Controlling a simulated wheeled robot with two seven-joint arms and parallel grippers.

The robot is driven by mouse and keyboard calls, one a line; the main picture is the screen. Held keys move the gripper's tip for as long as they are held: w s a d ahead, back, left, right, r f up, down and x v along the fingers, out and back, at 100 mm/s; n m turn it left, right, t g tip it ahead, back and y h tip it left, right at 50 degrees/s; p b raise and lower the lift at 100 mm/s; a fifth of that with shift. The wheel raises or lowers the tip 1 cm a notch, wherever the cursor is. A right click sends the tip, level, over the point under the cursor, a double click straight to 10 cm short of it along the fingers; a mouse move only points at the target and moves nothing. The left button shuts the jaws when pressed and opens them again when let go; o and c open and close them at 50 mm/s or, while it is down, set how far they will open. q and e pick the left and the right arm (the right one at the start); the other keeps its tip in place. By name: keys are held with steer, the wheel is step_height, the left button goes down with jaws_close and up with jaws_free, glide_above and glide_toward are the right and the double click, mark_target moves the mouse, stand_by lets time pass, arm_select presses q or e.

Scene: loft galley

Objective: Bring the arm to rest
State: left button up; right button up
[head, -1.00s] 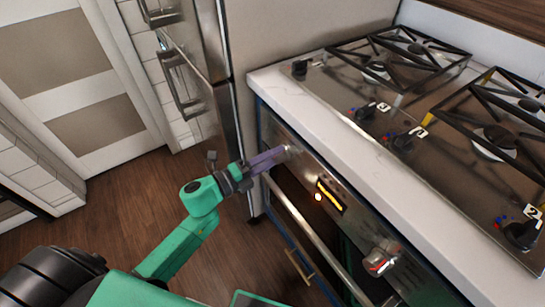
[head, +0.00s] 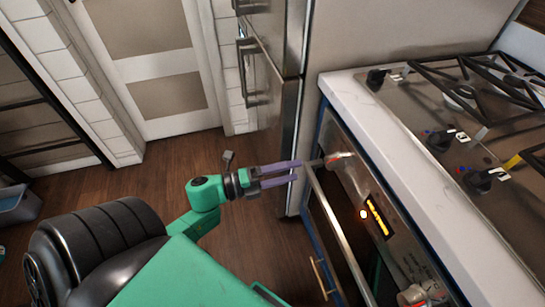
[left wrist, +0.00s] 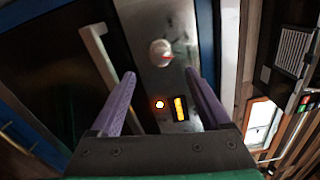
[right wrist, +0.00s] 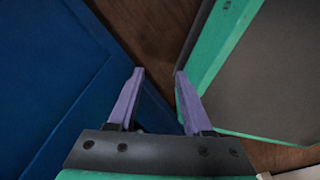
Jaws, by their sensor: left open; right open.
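My left gripper (head: 298,170) is in front of the oven's control panel, beside the upper end of the oven handle (head: 343,230) and near a steel knob (head: 340,157). Its two purple fingers are apart with nothing between them. In the left wrist view the fingers (left wrist: 160,76) point at the panel, with the knob (left wrist: 160,52) ahead between them; touching or not, I cannot tell. My right gripper (right wrist: 159,73) shows only in the right wrist view. It is open and empty, with a blue panel (right wrist: 45,90) at left and brown floor ahead.
The stove top (head: 450,110) with black grates and a white counter edge (head: 385,150) is at right. A steel fridge (head: 270,90) stands behind my left gripper. A pale door (head: 155,60) is at the back. Wooden floor (head: 150,175) is open at left.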

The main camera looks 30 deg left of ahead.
arm_select(q)
steer(key=v, duration=0.4)
steer(key=shift+s+a, duration=0.15)
